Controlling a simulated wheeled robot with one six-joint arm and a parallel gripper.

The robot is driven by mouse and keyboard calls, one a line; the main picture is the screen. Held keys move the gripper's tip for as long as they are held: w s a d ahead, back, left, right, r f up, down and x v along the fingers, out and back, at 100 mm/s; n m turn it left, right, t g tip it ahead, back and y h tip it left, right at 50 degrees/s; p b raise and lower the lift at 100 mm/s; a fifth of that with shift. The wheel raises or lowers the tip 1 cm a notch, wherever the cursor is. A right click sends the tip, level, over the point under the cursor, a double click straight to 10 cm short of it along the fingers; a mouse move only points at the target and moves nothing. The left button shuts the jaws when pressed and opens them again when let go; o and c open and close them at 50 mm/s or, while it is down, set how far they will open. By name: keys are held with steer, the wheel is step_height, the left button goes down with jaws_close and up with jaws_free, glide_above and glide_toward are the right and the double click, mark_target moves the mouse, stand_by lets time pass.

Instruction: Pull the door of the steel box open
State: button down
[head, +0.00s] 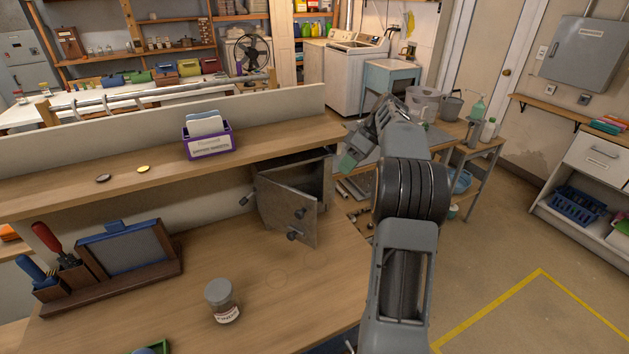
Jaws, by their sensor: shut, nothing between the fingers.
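The steel box (324,178) sits on the wooden bench under the raised shelf, partly hidden by the shelf above it. Its grey door (283,205) stands open, swung out toward the front of the bench. A dark gap shows between the door and the box. My gripper (349,161) is to the right of the box and apart from the door.
A jar (222,301) stands on the bench in front of the door. A framed panel (127,250) and a tool holder (62,280) are at the left. A purple card box (207,141) stands on the shelf. Open floor lies to the right.

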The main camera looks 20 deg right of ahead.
steer(key=s+a+f+p, duration=0.1)
steer(key=a+f+p, duration=0.1)
steer(key=a+f, duration=0.5)
steer(key=shift+a+f, duration=0.25)
steer(key=shift+a, duration=0.65)
